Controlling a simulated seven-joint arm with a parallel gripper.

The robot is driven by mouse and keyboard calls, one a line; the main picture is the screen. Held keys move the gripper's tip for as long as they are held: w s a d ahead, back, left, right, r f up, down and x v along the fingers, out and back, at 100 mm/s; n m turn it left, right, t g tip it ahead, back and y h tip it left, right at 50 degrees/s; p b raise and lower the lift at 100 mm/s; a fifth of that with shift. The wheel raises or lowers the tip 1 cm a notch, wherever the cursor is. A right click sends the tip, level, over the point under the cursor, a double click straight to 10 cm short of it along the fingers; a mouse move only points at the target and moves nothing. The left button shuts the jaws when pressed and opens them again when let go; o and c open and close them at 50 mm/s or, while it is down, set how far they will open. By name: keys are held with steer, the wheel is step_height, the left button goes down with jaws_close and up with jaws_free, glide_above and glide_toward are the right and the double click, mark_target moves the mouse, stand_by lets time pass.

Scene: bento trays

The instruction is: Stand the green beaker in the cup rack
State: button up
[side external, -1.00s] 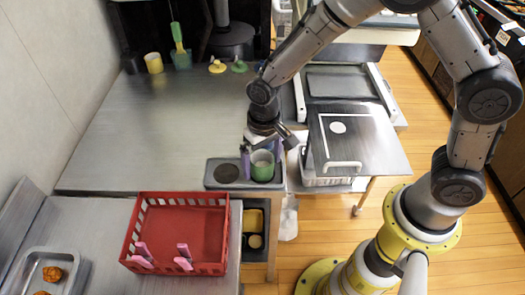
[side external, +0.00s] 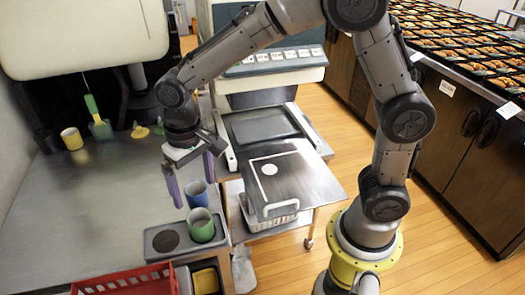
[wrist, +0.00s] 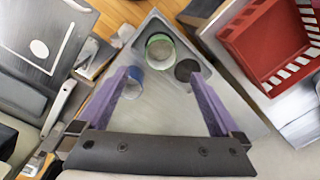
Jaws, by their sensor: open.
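The green beaker (side external: 201,226) stands upright in the right recess of the grey cup rack (side external: 184,248). The left recess of the rack is empty and shows as a dark round spot. In the wrist view the beaker (wrist: 160,48) is seen from above, beside the dark recess (wrist: 187,70). My gripper (side external: 191,178) is open and empty, with its purple fingers above and behind the beaker, apart from it. In the wrist view the fingers (wrist: 165,80) are spread wide, pointing toward the rack.
A blue cup (side external: 197,194) stands just behind the rack, close under the right finger. A red crate (side external: 125,282) is in front. A yellow cup (side external: 72,139) and a green-handled utensil (side external: 97,115) stand at the back left. The counter's middle is clear.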

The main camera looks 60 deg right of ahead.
steer(key=s+d+r+t, duration=0.2)
steer(key=s+d+r, duration=0.5)
steer(key=d+r, duration=0.1)
steer(key=s+d+n+t, duration=0.1)
steer(key=s+d, duration=0.1)
steer(key=s, duration=0.4)
steer(key=s+d+r+t, duration=0.1)
steer(key=s+d+t, duration=0.1)
steer(key=s, duration=0.4)
steer(key=shift+d+r+n, duration=0.3)
steer(key=shift+d+n, duration=0.1)
steer(key=shift+d, duration=0.4)
steer(key=shift+s, duration=0.1)
